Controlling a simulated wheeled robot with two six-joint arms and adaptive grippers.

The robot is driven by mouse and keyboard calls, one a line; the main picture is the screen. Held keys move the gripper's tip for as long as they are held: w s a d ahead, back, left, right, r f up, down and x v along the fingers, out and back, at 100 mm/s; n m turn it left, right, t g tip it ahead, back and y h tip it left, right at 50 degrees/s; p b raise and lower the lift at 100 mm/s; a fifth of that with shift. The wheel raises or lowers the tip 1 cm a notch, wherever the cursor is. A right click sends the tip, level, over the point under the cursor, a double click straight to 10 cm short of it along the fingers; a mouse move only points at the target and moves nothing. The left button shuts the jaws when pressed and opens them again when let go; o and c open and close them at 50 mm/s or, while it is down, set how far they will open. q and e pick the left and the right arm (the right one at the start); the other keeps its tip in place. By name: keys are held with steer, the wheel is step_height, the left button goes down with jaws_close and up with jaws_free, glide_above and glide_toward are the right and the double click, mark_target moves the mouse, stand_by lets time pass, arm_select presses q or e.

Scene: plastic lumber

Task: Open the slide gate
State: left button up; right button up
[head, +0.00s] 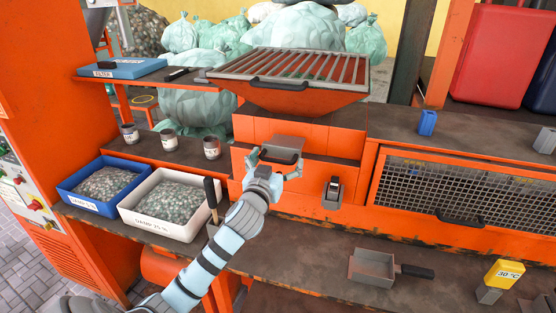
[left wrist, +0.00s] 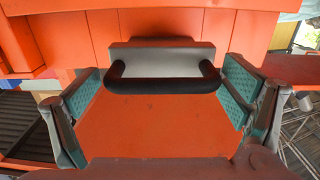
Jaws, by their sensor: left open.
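The slide gate (head: 290,142) is a grey plate with a black bar handle on the front of the orange hopper housing, below the grate. In the left wrist view the grey plate (left wrist: 165,60) and its black handle (left wrist: 163,86) are straight ahead, near the middle. My left gripper (head: 275,168) is open in front of the handle. In the left wrist view its teal-padded fingers (left wrist: 163,105) stand wide on both sides of the handle, apart from it. The gate's plate appears close against the housing. My right gripper is not in view.
A grate with a handle (head: 285,68) tops the orange hopper (head: 290,98). A blue bin (head: 78,199) and a white bin (head: 142,226) of flakes stand left. A grey scoop (head: 372,269) lies on the lower shelf. A mesh panel (head: 430,190) is right.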

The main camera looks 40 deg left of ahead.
arm_select(q)
steer(key=shift+w+a+f, duration=0.1)
steer(key=shift+w+a, duration=0.05)
steer(key=v, duration=1.2)
steer(key=shift+f, duration=0.1)
